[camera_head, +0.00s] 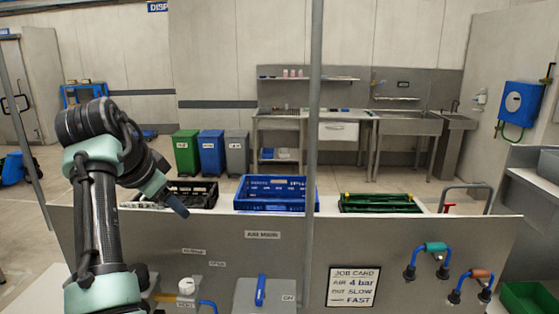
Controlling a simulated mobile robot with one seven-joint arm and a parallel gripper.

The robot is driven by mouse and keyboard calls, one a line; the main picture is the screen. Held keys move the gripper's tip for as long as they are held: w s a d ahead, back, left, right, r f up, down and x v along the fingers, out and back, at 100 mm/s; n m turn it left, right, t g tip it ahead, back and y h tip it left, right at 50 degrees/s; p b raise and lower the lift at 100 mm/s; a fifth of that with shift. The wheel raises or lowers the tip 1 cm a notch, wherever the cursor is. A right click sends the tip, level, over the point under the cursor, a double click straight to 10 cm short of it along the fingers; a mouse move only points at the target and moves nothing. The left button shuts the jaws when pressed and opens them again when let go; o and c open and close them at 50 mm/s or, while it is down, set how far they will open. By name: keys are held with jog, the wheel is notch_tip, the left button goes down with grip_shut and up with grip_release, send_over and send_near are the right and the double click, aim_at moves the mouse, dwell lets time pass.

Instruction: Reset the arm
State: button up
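My gripper (178,208) is at the end of my arm, which rises at the left of the view and bends over to the right. It hangs over the top edge of the grey panel, in front of the black crate (205,194). It is small and seen edge-on, so I cannot tell whether its fingers are open or shut. I see nothing held in it.
A blue crate (277,194) and a green crate (380,203) stand behind the panel (390,236). A thin upright pole (314,120) crosses the middle. The panel carries a blue-handled lever (260,290), a job card (354,287) and hose fittings (432,248).

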jog(key=d+r+t, duration=0.1)
jog(key=r, duration=0.1)
jog(key=w+d+r+n+t+y, duration=0.1)
jog(key=d+r+t, duration=0.1)
jog(key=w+d+r+n+t, duration=0.1)
jog(key=r+t, duration=0.1)
jog(key=shift+w+d+r, duration=0.1)
jog(key=shift+d, duration=0.25)
jog(key=s+d+r+n+t+y, duration=0.1)
jog(key=s+d+r+n+t, duration=0.1)
jog(key=s+d+r+t, duration=0.4)
jog(key=s+d+r+n+t, duration=0.1)
jog(key=s+d+r+t, duration=0.2)
jog(key=s+r, duration=0.2)
jog(key=s+d+r+n+t+h, duration=0.1)
jog(key=s+d+r, duration=0.3)
jog(key=s, duration=0.5)
jog(key=s+d+r+n+t, duration=0.1)
jog(key=s+d+r+t, duration=0.2)
jog(key=s+r, duration=0.3)
jog(key=shift+s+d+r+t, duration=0.15)
jog(key=shift+s+r+t, duration=0.05)
jog(key=shift+s+t, duration=0.75)
